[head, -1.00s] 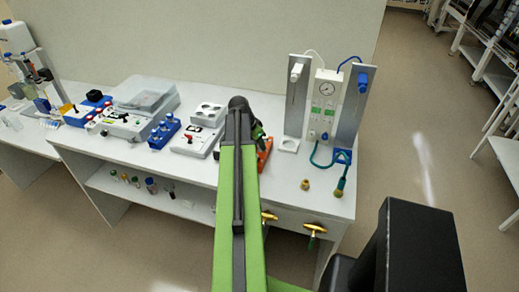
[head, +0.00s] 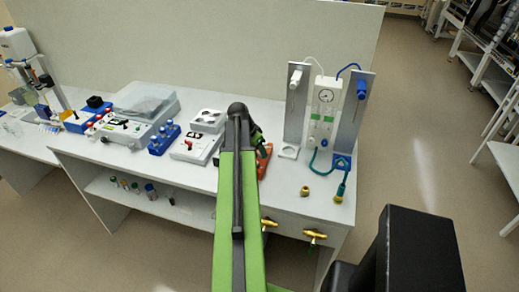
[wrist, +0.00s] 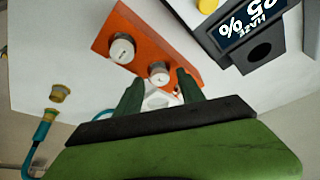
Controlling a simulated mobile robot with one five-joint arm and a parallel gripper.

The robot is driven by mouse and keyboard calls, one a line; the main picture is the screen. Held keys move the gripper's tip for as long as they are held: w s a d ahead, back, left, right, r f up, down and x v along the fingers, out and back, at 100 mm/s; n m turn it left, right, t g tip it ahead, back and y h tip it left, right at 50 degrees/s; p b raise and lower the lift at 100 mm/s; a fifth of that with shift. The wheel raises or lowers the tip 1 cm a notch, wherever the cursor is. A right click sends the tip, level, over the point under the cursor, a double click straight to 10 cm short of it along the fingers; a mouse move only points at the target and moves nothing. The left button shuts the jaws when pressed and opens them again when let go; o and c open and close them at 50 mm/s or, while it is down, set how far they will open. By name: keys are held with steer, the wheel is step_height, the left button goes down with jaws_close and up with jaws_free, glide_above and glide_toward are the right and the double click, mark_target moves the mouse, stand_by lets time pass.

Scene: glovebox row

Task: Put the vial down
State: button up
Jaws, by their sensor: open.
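My gripper (wrist: 159,82) is open. Its two dark green fingers stand apart at the rack's near edge, just below the right vial in the picture. A pale, angular shape (wrist: 160,99) shows between the fingers; I cannot tell what it is. In the head view the rack (head: 264,163) shows only partly beside my arm, and the fingers are mostly hidden there.
A dark device with a display (wrist: 248,25) stands close right of the rack. Brass fittings (head: 305,191) and a teal hose (head: 340,190) lie at the bench's right end, near a gauge panel (head: 324,112). Boxes and a blue block (head: 163,139) stand left of my arm.

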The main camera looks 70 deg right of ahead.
steer(key=p+v, duration=1)
steer(key=v, duration=0.1)
steer(key=shift+r, duration=0.25)
steer(key=shift+w+a, duration=0.1)
steer(key=w+a+f+n+t+y, duration=0.15)
steer(key=w+a+n, duration=0.95)
steer(key=w+a, duration=1.35)
steer(key=w+a+n+y, duration=0.2)
steer(key=a+n, duration=1.1)
steer(key=a, duration=2.4)
steer(key=shift+w+a+f+t, duration=0.2)
steer(key=shift+w+a+t, duration=0.15)
steer(key=shift+w, duration=0.75)
